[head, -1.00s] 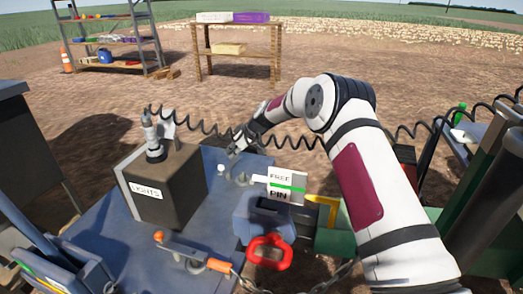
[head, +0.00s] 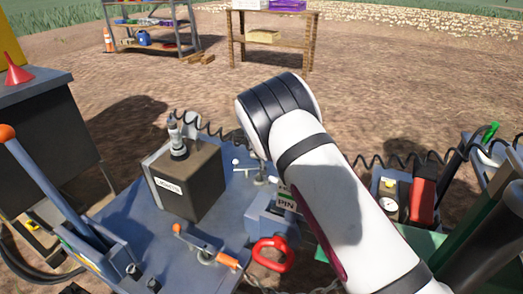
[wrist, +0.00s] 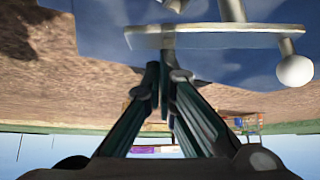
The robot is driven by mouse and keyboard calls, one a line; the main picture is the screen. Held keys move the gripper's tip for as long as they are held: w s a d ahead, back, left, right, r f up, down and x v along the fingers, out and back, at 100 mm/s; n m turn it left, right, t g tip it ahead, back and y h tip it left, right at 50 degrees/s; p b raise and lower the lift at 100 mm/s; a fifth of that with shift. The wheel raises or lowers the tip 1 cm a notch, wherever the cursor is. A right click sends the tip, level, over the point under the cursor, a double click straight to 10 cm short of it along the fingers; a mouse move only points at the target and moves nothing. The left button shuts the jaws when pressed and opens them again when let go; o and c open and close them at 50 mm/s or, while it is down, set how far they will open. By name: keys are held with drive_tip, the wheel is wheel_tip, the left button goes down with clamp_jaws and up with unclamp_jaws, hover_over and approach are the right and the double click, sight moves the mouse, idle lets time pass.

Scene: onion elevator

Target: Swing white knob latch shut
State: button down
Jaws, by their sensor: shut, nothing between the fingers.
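The white knob (wrist: 295,71) shows in the wrist view at the upper right, on the end of a pale flat latch bar (wrist: 200,38). The bar runs across the top of that view over the blue deck. In the head view a small white knob (head: 236,161) stands on the deck right of the lights box. My gripper (wrist: 165,72) is shut and empty, its dark fingertips near the bar and left of the knob in the wrist view. I cannot tell if they touch the bar. In the head view my arm hides the gripper.
The lights box (head: 185,180) stands on the blue deck (head: 130,215). An orange-ended lever (head: 205,255) and a red handle (head: 272,254) are at the front. A sign reading PIN (head: 286,203) is partly behind my arm. A coiled black cable (head: 350,160) runs behind.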

drive_tip(key=m, duration=0.1)
drive_tip(key=s+m+h+p, duration=0.1)
drive_tip(key=shift+s+d+m+h, duration=0.15)
drive_tip(key=shift+s+m+h, duration=0.1)
drive_tip(key=shift+m+h, duration=0.05)
drive_tip(key=shift+s, duration=0.6)
drive_tip(key=shift+s+f, duration=0.15)
drive_tip(key=shift+s, duration=0.1)
